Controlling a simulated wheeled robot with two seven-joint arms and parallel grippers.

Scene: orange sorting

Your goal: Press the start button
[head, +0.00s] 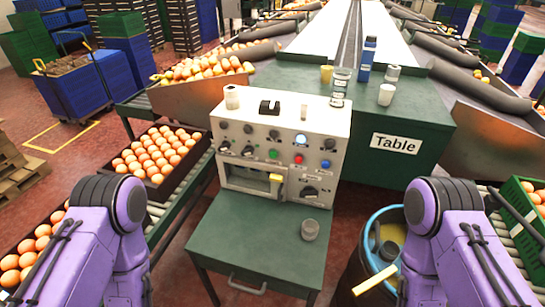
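The control panel (235,133) is a pale grey box with several knobs and buttons on its sloped front, standing at the middle behind the green stand. A green button (273,154) is near the middle of the front. A red button (299,158) and a blue button (325,163) are to its right. Their labels are too small to read, so I cannot tell which is marked start. My two purple arms come in at the lower left and lower right, apart from the panel. Neither gripper shows in this view.
A crate of oranges (180,183) is left; a blue-rimmed barrel (372,217) is right, beside my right arm. The air before the panel is clear.

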